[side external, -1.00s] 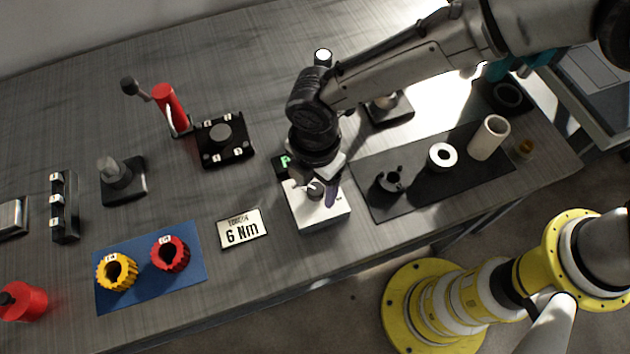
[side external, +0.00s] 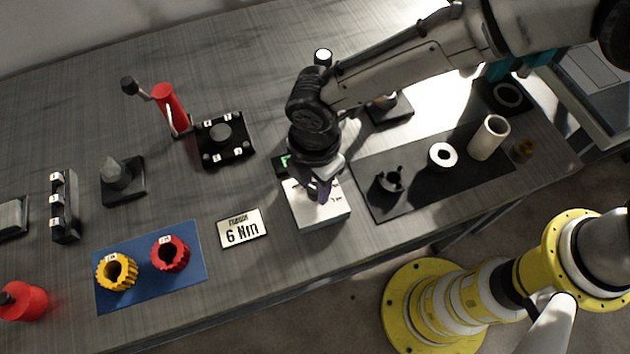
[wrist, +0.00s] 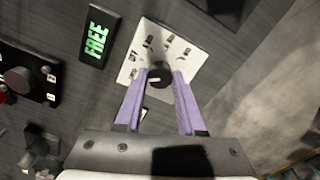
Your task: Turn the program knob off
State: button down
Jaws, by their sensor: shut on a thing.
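The program knob (wrist: 159,75) is a dark round knob on a white box with dark markings around it. The white box (side external: 323,214) stands near the front edge of the table in the side view, and its top (wrist: 190,52) shows in the wrist view. My gripper (wrist: 158,78), with purple fingers, is shut on the knob, one finger on each side. In the side view my gripper (side external: 319,191) is above the box and hides most of the knob.
A dark mat (side external: 420,205) with a white ring (side external: 442,156) is to the right. A black panel with a round knob (side external: 225,139) stands behind left.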

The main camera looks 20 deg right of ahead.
aim_at(315, 189)
jog(key=m, duration=0.6)
dwell(0.3)
jog(key=shift+m, duration=0.3)
jog(key=c, duration=0.5)
grip_release()
jog(key=shift+r, duration=0.1)
notch_tip(315, 189, up, 14)
jog(key=shift+f, duration=0.15)
dwell(0.4)
